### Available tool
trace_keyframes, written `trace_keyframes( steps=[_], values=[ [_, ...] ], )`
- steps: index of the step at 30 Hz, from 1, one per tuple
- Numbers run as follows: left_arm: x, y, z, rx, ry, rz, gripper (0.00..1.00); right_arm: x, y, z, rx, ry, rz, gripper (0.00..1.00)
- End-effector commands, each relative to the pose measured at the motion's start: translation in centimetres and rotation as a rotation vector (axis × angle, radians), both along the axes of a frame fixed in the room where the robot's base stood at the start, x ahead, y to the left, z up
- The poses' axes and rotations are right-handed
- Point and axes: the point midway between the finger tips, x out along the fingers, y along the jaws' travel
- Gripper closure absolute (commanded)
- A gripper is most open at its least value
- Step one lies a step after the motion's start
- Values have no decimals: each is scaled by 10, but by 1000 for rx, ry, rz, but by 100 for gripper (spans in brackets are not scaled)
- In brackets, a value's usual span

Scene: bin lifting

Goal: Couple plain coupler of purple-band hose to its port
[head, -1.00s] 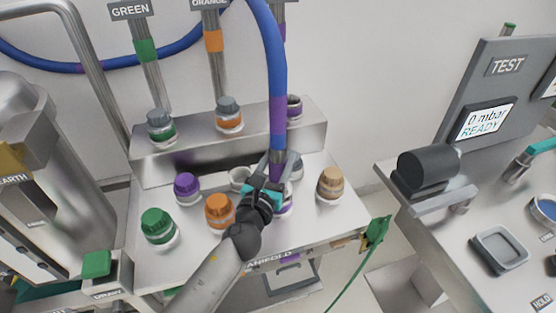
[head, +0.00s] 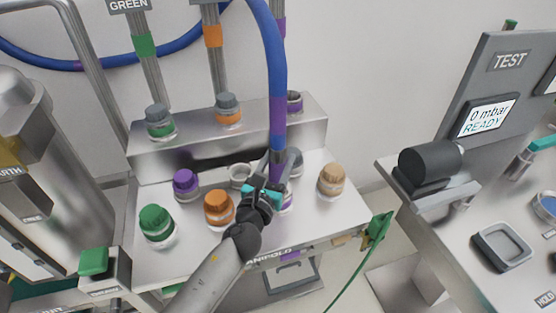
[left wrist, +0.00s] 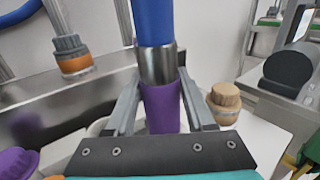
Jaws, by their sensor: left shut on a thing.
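The blue hose (head: 273,55) with a purple band (head: 277,112) hangs down to the manifold. It also shows in the left wrist view (left wrist: 153,20), with a metal collar (left wrist: 158,65) and a purple section (left wrist: 161,107) below. My left gripper (head: 270,172) is shut on the hose's lower end, its fingers (left wrist: 163,105) on both sides of the purple section. A purple-and-white port (head: 286,203) shows partly behind the gripper. The gripper hides the coupler's lower end, so I cannot tell whether it touches the port. My right gripper is not in view.
Orange (head: 218,207), green (head: 156,222), purple (head: 185,183) and tan (head: 331,179) caps stand around the gripper on the manifold. An open white port (head: 240,173) is close to its left. The test station (head: 487,115) stands at the right.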

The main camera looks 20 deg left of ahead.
Motion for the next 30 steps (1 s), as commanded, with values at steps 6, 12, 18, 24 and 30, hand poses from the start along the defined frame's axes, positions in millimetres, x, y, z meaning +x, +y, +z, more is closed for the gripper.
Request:
trace_keyframes(
  steps=[6,12,18,24,30],
  values=[
    [0,0,-1,0,-3,-1,100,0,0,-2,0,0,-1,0],
    [0,0,-1,1,-3,-1,100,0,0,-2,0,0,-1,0],
    [0,0,-3,1,-2,-1,100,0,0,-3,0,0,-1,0],
    [0,0,-4,1,0,-1,45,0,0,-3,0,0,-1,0],
    [0,0,-4,1,0,0,22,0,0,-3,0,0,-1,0]
  ],
)
